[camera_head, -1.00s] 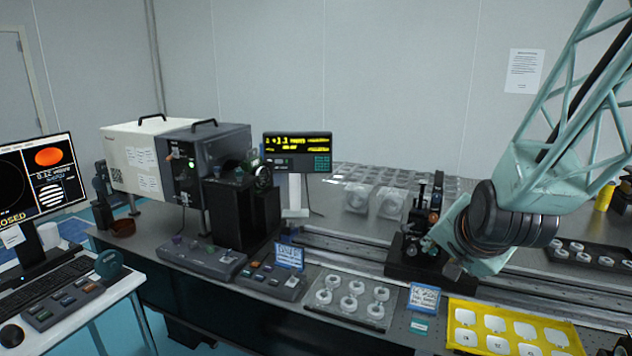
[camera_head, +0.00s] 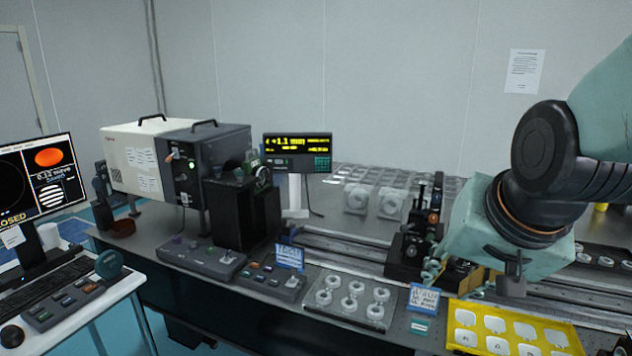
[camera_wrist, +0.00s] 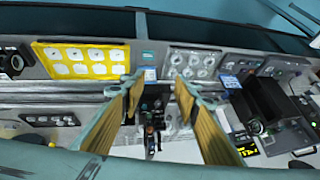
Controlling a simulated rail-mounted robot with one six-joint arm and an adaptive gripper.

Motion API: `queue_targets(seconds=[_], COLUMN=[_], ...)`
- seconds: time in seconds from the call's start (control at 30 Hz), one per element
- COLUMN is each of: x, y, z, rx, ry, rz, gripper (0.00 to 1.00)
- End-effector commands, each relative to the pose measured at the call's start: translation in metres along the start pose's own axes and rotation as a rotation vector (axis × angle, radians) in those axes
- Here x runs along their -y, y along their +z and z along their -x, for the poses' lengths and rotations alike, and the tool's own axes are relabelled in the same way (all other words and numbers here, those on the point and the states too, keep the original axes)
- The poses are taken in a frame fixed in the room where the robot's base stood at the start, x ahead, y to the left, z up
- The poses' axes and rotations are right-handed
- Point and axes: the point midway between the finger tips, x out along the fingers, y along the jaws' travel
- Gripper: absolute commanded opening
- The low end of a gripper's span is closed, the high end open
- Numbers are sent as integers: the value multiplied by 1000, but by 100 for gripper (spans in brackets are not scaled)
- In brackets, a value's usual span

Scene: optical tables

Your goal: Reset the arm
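My arm (camera_head: 500,245) reaches in from the right in the head view, with its wrist over the rail. My gripper (camera_wrist: 158,84) shows in the wrist view as two long fingers with tan inner pads. They are spread wide apart, with nothing gripped between them. Through the gap I see a dark optical mount (camera_wrist: 153,125) on the rail, apart from the pads. In the head view the same mount (camera_head: 412,240) stands left of my wrist, which is close beside it. My fingers are small and partly hidden there.
A yellow tray (camera_head: 452,340) with white pieces and a clear tray (camera_head: 368,322) with rings lie at the table's front. A grey instrument (camera_head: 190,160) and a display (camera_head: 297,142) stand left. A monitor (camera_head: 35,180) is at far left. Free room lies above the table.

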Motion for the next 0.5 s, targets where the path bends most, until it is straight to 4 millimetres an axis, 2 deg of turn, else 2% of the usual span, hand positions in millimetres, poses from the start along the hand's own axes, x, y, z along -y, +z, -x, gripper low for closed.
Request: queue_targets(seconds=[0.5], x=[-16], y=[75], z=[78], rx=[121], ry=[18], rz=[211], gripper=[29])
